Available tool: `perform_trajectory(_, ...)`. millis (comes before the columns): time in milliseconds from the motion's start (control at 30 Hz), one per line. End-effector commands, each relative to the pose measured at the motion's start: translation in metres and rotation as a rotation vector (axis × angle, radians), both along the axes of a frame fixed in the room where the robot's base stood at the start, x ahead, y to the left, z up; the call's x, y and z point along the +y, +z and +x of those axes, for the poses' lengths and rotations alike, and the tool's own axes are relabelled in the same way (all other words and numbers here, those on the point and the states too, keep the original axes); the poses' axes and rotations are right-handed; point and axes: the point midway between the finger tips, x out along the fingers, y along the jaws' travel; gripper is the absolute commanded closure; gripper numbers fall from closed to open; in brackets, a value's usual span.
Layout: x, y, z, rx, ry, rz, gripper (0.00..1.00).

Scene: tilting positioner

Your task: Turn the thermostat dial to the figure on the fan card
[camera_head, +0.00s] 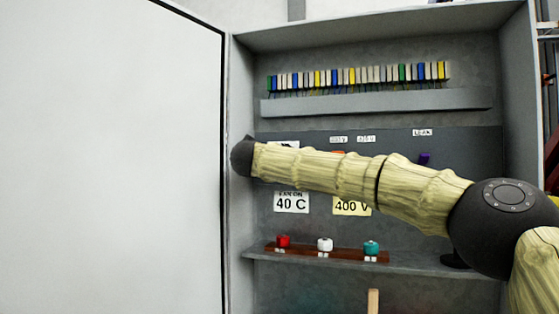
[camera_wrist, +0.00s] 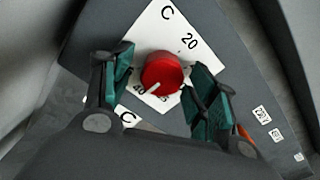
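The fan card (camera_head: 291,202) reads 40 C in the head view, its top line partly covered by my arm. A corner of a white card with a C (camera_wrist: 128,117) shows in the wrist view. The red thermostat dial (camera_wrist: 162,71) sits on a white scale plate (camera_wrist: 157,28) marked C, 20 and 40. Its white pointer line points to the lower left, close to the 40. My gripper (camera_wrist: 160,72) is open, with one green-padded finger on each side of the dial. A gap shows at the left finger; contact at the right is unclear. In the head view my arm hides the dial.
A shelf (camera_head: 400,264) below carries a wooden strip with red (camera_head: 283,241), white (camera_head: 325,244) and teal (camera_head: 371,248) knobs. A 400 V card (camera_head: 351,207) hangs right of the fan card. The cabinet door (camera_head: 110,160) stands open at left. A terminal row (camera_head: 360,76) runs above.

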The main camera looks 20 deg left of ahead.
Motion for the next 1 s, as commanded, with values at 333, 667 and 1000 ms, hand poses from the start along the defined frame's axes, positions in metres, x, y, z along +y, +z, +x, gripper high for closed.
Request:
perform_trajectory(333,0.0,0.002,-0.003,-0.002,0.0,0.0,0.4)
perform_trajectory(667,0.001,0.003,-0.047,-0.003,0.001,-0.001,0.4)
perform_trajectory(1000,0.003,0.002,-0.103,-0.003,0.001,-0.001,0.4)
